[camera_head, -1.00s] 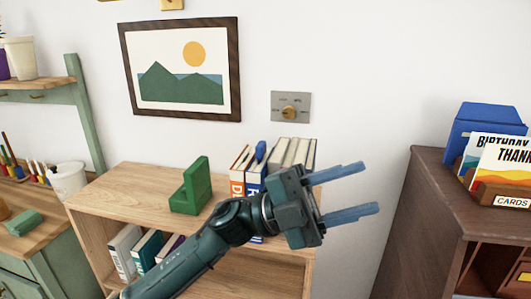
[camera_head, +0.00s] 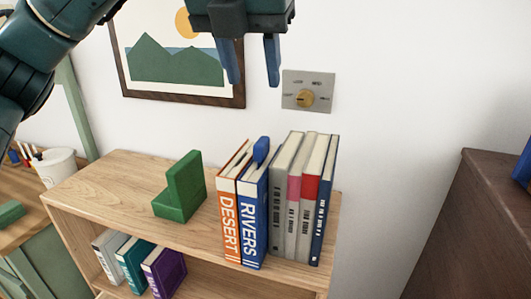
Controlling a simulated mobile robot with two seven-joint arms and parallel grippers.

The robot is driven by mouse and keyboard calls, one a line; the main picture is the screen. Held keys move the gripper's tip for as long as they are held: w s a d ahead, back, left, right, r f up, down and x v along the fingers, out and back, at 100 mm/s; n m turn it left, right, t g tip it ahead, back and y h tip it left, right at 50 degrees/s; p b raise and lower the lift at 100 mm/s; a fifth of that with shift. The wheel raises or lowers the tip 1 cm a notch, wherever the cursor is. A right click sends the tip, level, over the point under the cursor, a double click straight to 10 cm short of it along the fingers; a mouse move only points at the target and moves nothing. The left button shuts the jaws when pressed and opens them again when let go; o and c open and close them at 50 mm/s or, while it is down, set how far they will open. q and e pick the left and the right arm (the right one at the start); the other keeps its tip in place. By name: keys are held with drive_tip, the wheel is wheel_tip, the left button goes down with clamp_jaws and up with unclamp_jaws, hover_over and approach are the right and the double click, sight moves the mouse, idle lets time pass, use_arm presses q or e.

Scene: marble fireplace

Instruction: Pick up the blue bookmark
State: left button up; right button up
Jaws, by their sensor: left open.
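The blue bookmark (camera_head: 261,150) sticks up from the top of the blue book marked RIVERS (camera_head: 253,215). Only its upper tab shows; the rest is hidden in the book. The book stands upright between the orange DESERT book (camera_head: 231,205) and several grey books (camera_head: 283,200) on the wooden shelf top. My left gripper (camera_head: 252,82) is in the air above the bookmark, its two blue fingers pointing down, apart and empty. My right gripper is not in view.
A green bookend (camera_head: 181,190) stands left of the books on the wooden shelf (camera_head: 120,180). A dial plate (camera_head: 308,90) and a framed picture (camera_head: 180,65) are on the wall behind. A dark cabinet (camera_head: 475,220) stands at right, with a gap between.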

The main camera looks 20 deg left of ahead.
use_arm(q)
hover_over(262, 141)
drive_tip(key=s, duration=0.2)
wheel_tip(262, 141, down, 7)
drive_tip(key=shift+w+r, duration=0.1)
drive_tip(key=x, duration=0.3)
drive_tip(key=p+x, duration=0.1)
drive_tip(key=x, duration=0.1)
drive_tip(key=shift+s+a+f, duration=0.1)
drive_tip(key=shift+s+f, duration=0.15)
clamp_jaws()
